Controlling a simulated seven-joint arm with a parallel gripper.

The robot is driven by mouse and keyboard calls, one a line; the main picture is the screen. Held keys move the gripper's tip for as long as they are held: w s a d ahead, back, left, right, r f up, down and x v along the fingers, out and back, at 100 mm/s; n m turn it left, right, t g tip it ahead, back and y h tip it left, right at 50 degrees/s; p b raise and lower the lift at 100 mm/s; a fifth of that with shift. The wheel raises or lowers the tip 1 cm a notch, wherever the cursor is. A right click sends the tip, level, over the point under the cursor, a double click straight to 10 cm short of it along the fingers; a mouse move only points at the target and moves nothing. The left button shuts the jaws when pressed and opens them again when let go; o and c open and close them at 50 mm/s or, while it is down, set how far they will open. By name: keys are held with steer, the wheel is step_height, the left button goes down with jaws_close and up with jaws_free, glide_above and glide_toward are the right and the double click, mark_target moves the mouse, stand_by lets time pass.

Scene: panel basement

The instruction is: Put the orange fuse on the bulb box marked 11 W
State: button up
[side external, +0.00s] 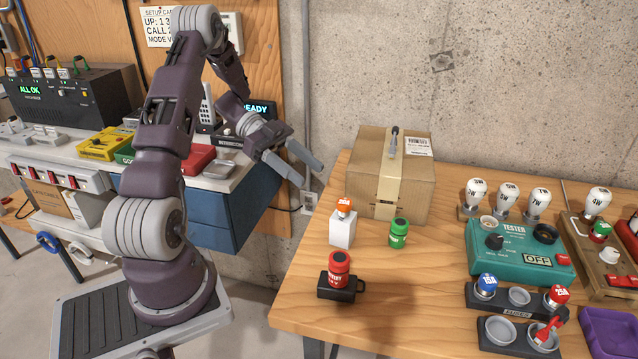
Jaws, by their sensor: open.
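An orange fuse (344,206) with a white label shows at the top of a small upright white box (342,230), near the table's left edge. It appears to rest on the box. I cannot read any 11 W marking on this box. My gripper (308,173) is open and empty, in the air up and to the left of the orange fuse and clear of it. Its fingers point right and downward.
A green fuse (398,233) stands right of the white box. A cardboard carton (415,180) stands behind. A teal tester (520,258), bulbs and a fuse rack (517,312) fill the right side.

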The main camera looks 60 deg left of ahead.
steer(key=w+d+r+n+t+y, duration=0.2)
steer(key=w+r+t+y, duration=0.45)
steer(key=w+r, duration=0.55)
step_height(320, 180, up, 9)
steer(key=d+n+t+y, duration=0.2)
steer(key=n+y, duration=0.3)
steer(key=y, duration=0.3)
steer(key=s+d+f+n+g, duration=0.2)
steer(key=s+d, duration=0.3)
steer(key=s, duration=0.4)
steer(key=s+d+f+n+g+h, duration=0.1)
steer(key=s+d+f+n+g, duration=0.1)
steer(key=s+d, duration=0.3)
steer(key=s+d+f+n+g+h, duration=0.1)
steer(key=s+d+f+g, duration=0.3)
steer(key=s, duration=1)
steer(key=shift+d+f+n, duration=0.2)
steer(key=shift+d+n, duration=0.3)
steer(key=shift+d, duration=0.4)
steer(key=shift+s+g, duration=0.1)
steer(key=shift+g, duration=0.15)
